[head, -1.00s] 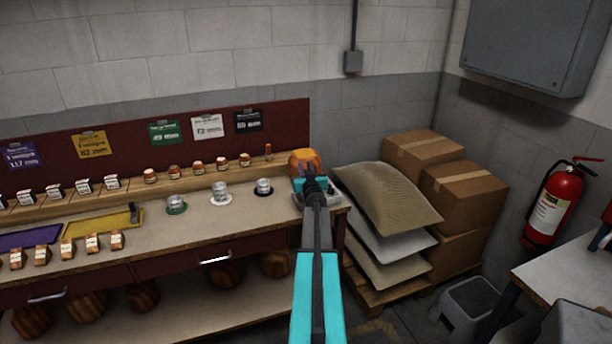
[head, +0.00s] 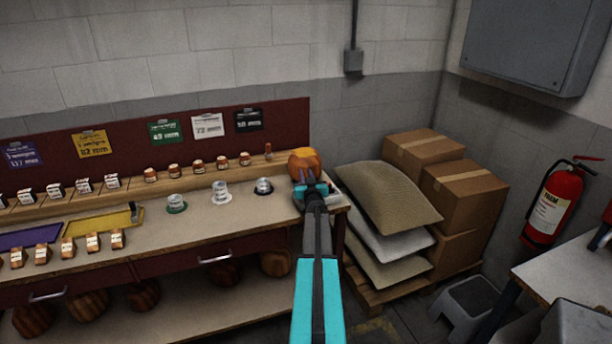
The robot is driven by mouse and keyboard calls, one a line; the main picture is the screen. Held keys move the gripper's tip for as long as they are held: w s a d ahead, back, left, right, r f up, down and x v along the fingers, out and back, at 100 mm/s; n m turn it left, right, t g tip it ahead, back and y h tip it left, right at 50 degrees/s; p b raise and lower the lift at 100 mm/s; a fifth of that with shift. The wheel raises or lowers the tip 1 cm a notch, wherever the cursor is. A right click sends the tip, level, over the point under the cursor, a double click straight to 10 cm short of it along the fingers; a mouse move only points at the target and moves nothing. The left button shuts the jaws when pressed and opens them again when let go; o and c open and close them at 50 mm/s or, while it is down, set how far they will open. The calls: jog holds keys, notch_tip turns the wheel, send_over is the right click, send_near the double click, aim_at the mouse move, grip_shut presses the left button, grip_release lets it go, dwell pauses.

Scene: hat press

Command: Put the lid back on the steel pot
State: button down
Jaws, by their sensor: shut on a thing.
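My gripper (head: 312,188) is at the right end of the workbench, in front of a rounded wooden block (head: 304,161). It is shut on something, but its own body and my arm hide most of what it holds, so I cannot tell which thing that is. A pale grey edge (head: 337,197) shows beside the gripper at the bench's end; I cannot tell whether it belongs to the steel pot or its lid. No steel pot or lid can be clearly made out.
Small metal weights (head: 220,191) stand on coloured discs left of my gripper. A yellow tray (head: 100,227) and small labelled blocks lie further left. Stacked sacks (head: 390,197) and cardboard boxes (head: 465,195) stand right of the bench. The bench front (head: 240,222) has free room.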

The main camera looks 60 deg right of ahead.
jog(key=shift+f, duration=0.2)
jog(key=c, duration=1.6)
grip_release()
jog(key=shift+o, duration=0.2)
jog(key=shift+r, duration=0.1)
jog(key=shift+r+p, duration=0.3)
jog(key=shift+r, duration=0.15)
jog(key=shift+s+a+f, duration=0.1)
jog(key=shift+s+a, duration=0.15)
jog(key=b+v, duration=0.2)
jog(key=v, duration=0.9)
jog(key=shift+s, duration=0.2)
